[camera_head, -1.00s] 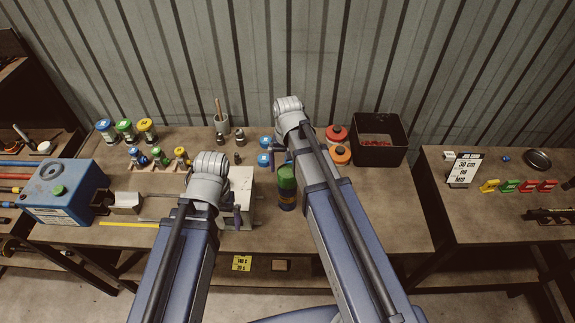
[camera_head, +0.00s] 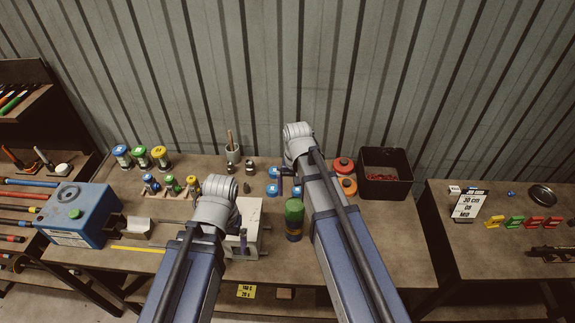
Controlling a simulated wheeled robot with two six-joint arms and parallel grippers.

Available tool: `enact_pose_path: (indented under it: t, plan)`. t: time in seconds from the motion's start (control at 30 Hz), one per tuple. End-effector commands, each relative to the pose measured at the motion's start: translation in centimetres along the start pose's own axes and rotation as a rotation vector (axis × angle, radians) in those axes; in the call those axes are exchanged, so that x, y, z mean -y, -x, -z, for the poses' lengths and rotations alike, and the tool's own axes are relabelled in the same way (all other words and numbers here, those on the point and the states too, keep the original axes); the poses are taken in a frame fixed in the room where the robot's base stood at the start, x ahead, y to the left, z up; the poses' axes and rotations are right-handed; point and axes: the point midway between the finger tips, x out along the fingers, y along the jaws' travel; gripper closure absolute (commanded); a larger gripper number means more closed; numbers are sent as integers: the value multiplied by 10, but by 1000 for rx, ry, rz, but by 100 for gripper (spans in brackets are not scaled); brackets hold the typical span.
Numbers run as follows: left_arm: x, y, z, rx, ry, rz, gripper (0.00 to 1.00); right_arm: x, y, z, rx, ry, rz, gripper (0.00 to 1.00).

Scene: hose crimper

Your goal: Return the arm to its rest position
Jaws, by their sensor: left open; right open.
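Both my arms reach forward over the middle workbench (camera_head: 400,255). My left gripper (camera_head: 243,241) is mostly hidden behind its grey wrist; a dark finger shows in front of a pale grey block-shaped machine (camera_head: 252,212). My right gripper (camera_head: 288,186) is partly hidden behind its wrist and shows as dark fingers above a green-capped bottle (camera_head: 294,218). Both grippers are open, and I see nothing held in either. Whether the fingers touch anything below cannot be told.
A blue box-shaped unit (camera_head: 78,215) stands at the left. Jars with blue, green and yellow lids (camera_head: 141,157) stand behind small fittings (camera_head: 172,186). Red-orange containers (camera_head: 343,166) and a black bin (camera_head: 385,172) are right of my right arm. A side table (camera_head: 450,250) holds a sign and coloured tags.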

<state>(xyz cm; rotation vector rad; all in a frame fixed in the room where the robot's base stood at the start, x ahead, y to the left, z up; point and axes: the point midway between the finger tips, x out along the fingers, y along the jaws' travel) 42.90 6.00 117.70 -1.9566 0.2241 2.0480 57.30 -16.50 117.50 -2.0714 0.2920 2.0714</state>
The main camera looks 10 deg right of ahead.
Motion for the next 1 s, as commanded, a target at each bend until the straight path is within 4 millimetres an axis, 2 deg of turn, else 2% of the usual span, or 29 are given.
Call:
enact_pose_path:
  t: [0.27, 0.8, 0.93, 1.0]
  plan:
    - [-1, -14, 1, -1, 1, 0, 0, 0, -14, 0, 0, 0, 0, 0]
    - [-7, -74, 5, -3, 4, 0, 0, 0, -74, 0, 0, 0, 0, 0]
    - [-7, -79, 6, -3, 4, 0, 0, 0, -80, 0, 0, 0, 0, 0]
    - [-7, -76, 5, -3, 4, 1, 0, 0, -76, 0, 0, 0, 0, 0]
